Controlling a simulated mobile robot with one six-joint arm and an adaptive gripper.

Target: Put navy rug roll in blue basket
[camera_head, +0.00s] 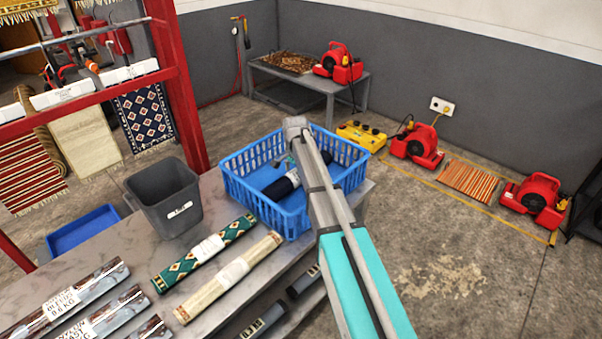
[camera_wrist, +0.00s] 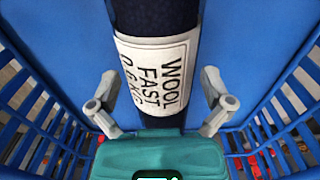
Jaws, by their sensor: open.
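The navy rug roll (camera_head: 278,188) lies inside the blue basket (camera_head: 264,212), running from its near left side toward its far right. My arm hides part of the roll in the head view. In the wrist view the navy roll (camera_wrist: 158,18) shows its white "WOOL FAST" label, with the blue basket (camera_wrist: 245,60) on both sides. My gripper (camera_wrist: 160,92) is open, one finger on each side of the roll, with visible gaps between fingers and roll. I cannot tell whether the roll lies fully flat on the basket floor.
The basket stands at the far end of a grey table (camera_head: 140,262). On the table are a grey bin (camera_head: 165,200), a green patterned roll (camera_head: 205,252), a cream roll (camera_head: 230,278) and several plastic-wrapped rolls (camera_head: 65,300). Red blowers (camera_head: 417,145) stand on the floor beyond.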

